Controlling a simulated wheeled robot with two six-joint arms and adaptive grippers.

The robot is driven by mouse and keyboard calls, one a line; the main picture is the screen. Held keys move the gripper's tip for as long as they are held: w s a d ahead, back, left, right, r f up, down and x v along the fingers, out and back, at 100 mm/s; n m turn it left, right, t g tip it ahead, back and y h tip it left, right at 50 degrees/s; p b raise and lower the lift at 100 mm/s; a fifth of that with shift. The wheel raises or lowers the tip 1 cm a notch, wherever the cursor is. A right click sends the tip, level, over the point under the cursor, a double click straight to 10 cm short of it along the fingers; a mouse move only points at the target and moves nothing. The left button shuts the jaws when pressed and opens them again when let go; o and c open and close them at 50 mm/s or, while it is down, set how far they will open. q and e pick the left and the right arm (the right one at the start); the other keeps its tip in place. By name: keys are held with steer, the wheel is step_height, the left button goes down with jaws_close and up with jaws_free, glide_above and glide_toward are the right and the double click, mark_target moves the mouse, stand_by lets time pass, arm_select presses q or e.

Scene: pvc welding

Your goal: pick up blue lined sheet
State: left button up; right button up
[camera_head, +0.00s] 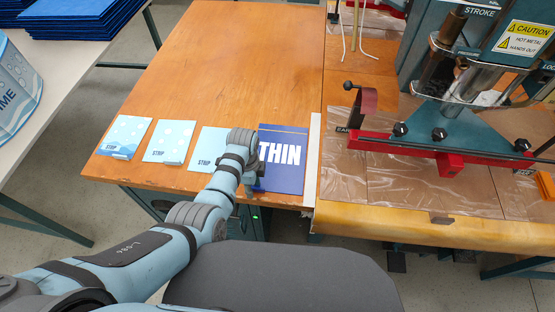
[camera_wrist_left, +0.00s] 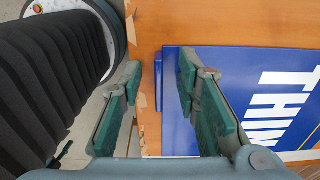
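A dark blue sheet (camera_head: 285,170) with large white "THIN" lettering lies flat at the front edge of the wooden table. It also shows in the left wrist view (camera_wrist_left: 245,70), with its near edge by the worn table edge. My left gripper (camera_head: 250,188) is over the sheet's front left part and covers that corner in the head view. In the left wrist view its two fingers (camera_wrist_left: 158,85) are apart, with nothing gripped. The right finger is over the sheet; the left finger is beyond the table edge. My right gripper is not in view.
Light blue "STRIP" cards (camera_head: 168,141) lie in a row left of the blue sheet. A welding press (camera_head: 440,125) with a red bar stands on the right bench. A stack of dark blue sheets (camera_head: 80,15) is at the top left. The wooden table's (camera_head: 230,60) back is clear.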

arm_select(q)
steer(key=shift+r, duration=0.1)
jaws_close()
